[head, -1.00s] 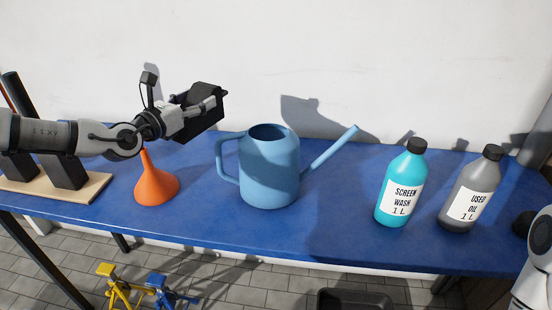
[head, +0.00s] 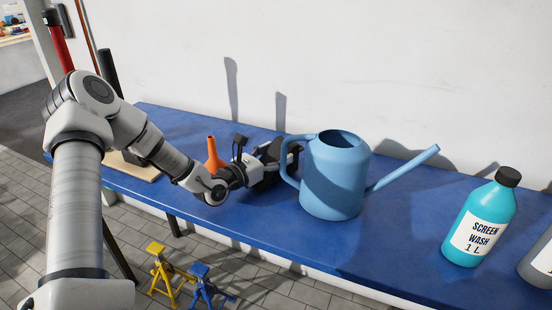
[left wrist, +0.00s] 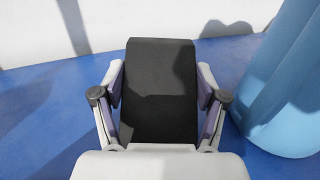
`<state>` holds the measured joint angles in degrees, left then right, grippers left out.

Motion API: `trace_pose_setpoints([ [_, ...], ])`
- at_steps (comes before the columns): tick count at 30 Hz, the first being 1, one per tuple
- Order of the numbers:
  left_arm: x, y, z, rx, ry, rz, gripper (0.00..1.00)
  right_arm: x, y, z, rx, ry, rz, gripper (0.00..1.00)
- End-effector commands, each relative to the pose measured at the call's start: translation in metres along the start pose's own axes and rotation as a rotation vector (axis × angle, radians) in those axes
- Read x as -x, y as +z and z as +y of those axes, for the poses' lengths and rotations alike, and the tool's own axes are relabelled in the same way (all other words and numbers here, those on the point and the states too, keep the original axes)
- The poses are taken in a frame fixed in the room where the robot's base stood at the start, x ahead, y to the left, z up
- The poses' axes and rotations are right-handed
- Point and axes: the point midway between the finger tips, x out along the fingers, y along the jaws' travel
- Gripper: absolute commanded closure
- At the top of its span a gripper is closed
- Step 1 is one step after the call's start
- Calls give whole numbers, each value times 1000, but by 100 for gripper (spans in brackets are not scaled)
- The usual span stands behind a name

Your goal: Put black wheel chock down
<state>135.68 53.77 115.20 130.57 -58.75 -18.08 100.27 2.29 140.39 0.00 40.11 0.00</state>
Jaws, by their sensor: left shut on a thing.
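The black wheel chock (left wrist: 158,90) is between the fingers of my left gripper (left wrist: 160,98) in the left wrist view, with blue bench top around it. In the head view the left gripper (head: 280,160) is low over the bench, just left of the blue watering can. The chock (head: 264,178) is partly hidden there by the gripper and wrist. I cannot tell whether its underside touches the bench. My right gripper is out of view.
The blue watering can (head: 335,180) stands close to the right of the chock; it also shows in the left wrist view (left wrist: 285,95). An orange funnel (head: 213,153) stands left behind my wrist. A screen wash bottle (head: 481,220) is farther right. Clear bench lies behind the gripper.

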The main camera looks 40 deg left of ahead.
Motion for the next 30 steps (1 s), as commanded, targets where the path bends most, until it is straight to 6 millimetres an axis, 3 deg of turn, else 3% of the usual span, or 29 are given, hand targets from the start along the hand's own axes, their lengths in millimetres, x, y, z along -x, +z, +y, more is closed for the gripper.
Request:
trace_pose_setpoints([
  [11,0,-8,0,0,0,-3,82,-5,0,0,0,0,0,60],
  [12,0,-7,0,0,-1,-2,17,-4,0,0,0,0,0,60],
  [24,1,-1,0,1,0,-2,17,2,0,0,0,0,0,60],
  [30,29,0,1,9,4,-4,17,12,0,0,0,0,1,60],
])
